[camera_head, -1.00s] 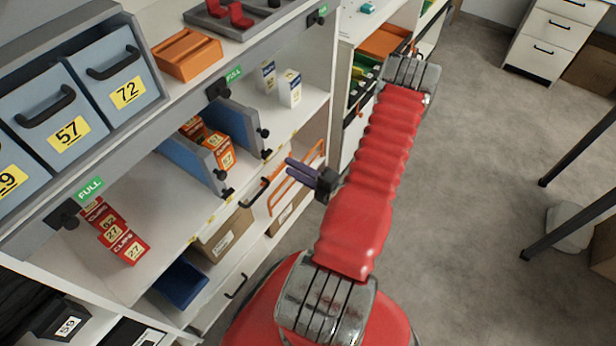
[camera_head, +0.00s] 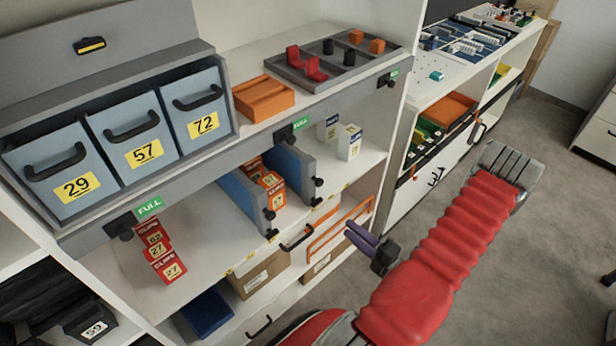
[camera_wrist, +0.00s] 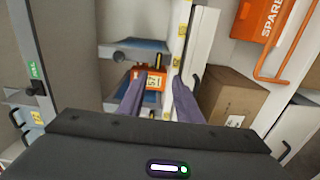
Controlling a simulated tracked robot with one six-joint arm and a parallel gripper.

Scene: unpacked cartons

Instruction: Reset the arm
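My red arm (camera_head: 440,250) stretches in front of the shelving in the head view. My gripper (camera_head: 362,237), with purple fingers, is in front of the lower shelves. In the wrist view my gripper (camera_wrist: 158,98) has its two fingers spread apart with nothing held between them. Beyond the fingertips, an orange carton (camera_wrist: 152,80) with a yellow number label stands on the shelf. It stands apart from the fingers. In the head view, orange cartons (camera_head: 271,188) stand between two blue dividers (camera_head: 290,172).
Blue numbered bins (camera_head: 135,135), an orange tray (camera_head: 263,98) and a grey tray (camera_head: 335,68) sit on the upper shelf. Red cartons (camera_head: 163,255) and white boxes (camera_head: 349,142) stand below. A brown box (camera_head: 260,275) is lower. Open floor (camera_head: 555,190) lies at right.

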